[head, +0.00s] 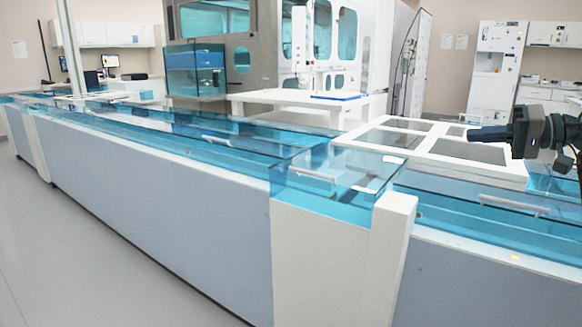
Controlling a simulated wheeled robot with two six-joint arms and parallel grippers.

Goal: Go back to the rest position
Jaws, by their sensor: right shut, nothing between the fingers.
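My right gripper (489,133) comes in from the right edge in the head view. Its dark fingers point left and are shut with nothing between them. It is above the right part of the white panel (432,143) with grey inset plates, apart from the clear blue covers. My left gripper is not in view.
A long track with clear blue covers (230,142) runs from the far left to the right. A white post (392,225) stands at its front corner. A white table (290,98) with a blue tray (336,95) stands behind it. Grey floor (90,270) is free at the left.

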